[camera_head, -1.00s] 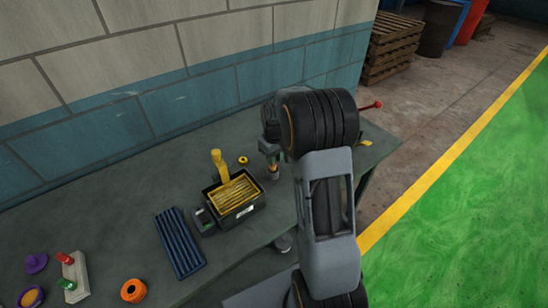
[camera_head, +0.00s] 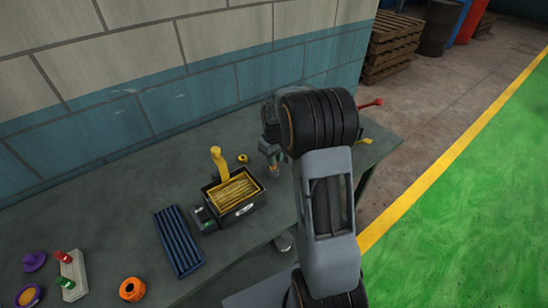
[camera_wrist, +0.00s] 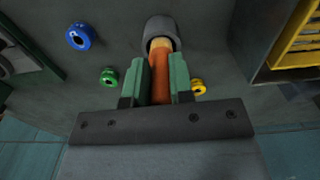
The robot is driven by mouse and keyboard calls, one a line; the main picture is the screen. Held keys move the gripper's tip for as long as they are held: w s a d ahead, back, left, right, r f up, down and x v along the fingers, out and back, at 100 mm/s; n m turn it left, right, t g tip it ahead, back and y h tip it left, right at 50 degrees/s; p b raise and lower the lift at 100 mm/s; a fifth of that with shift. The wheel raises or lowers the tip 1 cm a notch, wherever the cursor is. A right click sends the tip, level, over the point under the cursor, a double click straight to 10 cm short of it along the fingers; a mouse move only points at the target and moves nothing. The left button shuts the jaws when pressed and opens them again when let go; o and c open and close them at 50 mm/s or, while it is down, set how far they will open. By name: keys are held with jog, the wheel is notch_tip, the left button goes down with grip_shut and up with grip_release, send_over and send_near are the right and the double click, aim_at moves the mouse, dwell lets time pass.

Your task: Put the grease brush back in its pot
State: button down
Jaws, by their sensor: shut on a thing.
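The grease brush has an orange handle (camera_wrist: 160,84) and a paler yellow-orange section towards the pot. My gripper (camera_wrist: 160,75), with green fingers, is shut on the handle in the wrist view. The pot (camera_wrist: 161,28) is a small grey cup just beyond the fingers. The brush's far end lies within its dark mouth; how deep it reaches is hidden. In the head view, the pot (camera_head: 273,172) stands on the bench below my gripper (camera_head: 270,150), which my arm partly covers.
A black bin (camera_head: 245,206) with yellow contents stands left of the pot on the bench. A blue ring (camera_wrist: 80,36), a green ring (camera_wrist: 108,77) and a yellow ring (camera_wrist: 198,86) lie around the pot. A ribbed dark-blue tray (camera_head: 179,240) lies farther left.

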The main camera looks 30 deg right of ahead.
jog(key=shift+f+b, duration=0.9)
jog(key=shift+f, duration=0.3)
dwell(1.4)
dwell(0.3)
jog(key=c, duration=0.9)
grip_release()
notch_tip(320, 180, up, 14)
jog(key=shift+f+b, duration=0.1)
jog(key=shift+b, duration=0.25)
